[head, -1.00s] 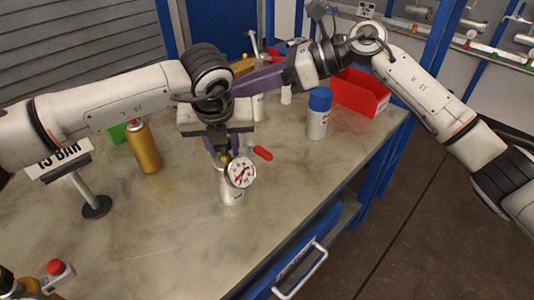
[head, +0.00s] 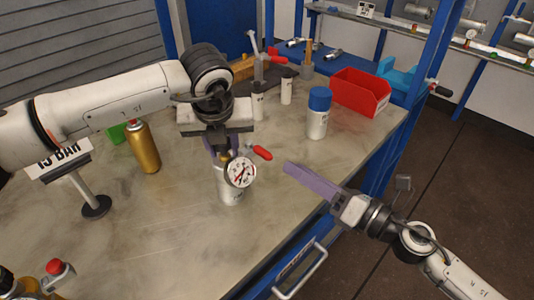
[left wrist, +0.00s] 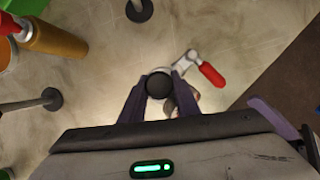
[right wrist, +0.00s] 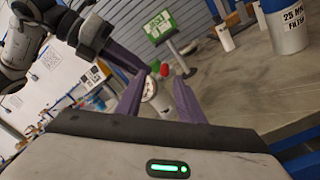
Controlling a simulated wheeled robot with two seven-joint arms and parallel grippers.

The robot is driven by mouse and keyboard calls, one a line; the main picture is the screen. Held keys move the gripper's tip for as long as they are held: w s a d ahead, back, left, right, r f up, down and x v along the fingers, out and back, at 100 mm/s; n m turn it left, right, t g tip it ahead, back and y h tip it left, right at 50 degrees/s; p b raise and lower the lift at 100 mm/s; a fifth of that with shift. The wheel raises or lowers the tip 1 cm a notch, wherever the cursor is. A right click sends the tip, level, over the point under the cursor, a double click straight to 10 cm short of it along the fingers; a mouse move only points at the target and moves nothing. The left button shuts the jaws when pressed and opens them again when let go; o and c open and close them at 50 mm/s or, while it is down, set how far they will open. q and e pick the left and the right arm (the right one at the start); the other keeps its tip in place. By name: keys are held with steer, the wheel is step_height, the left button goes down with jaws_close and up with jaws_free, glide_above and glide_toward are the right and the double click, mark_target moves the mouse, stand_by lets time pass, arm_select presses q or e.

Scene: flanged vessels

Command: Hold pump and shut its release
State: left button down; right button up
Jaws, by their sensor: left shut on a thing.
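The pump is a white cylinder (head: 231,190) with a round dial gauge (head: 240,172) on its front, standing upright on the bench. Its release is a red-handled lever (head: 262,152) that sticks out sideways to the right; it also shows in the left wrist view (left wrist: 211,74). My left gripper (head: 221,148) is shut on the pump's upper part, its fingers on either side of a round black top (left wrist: 160,85). My right gripper (head: 288,166) is open and empty, to the right of the pump and apart from it. In the right wrist view the pump (right wrist: 160,98) shows between its fingers.
A blue-capped white canister (head: 317,120) and a red bin (head: 360,92) stand behind, to the right. A gold bottle (head: 143,148) and a sign on a stand (head: 96,206) are on the left. The bench's front edge and a drawer handle (head: 303,272) lie near the right arm.

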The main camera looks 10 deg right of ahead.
mark_target(272, 158)
steer(key=shift+m+h, duration=0.4)
steer(key=shift+m, duration=0.1)
steer(key=x, duration=1)
steer(key=shift+w+a+f, duration=0.1)
steer(key=shift+f, duration=0.35)
jaws_close()
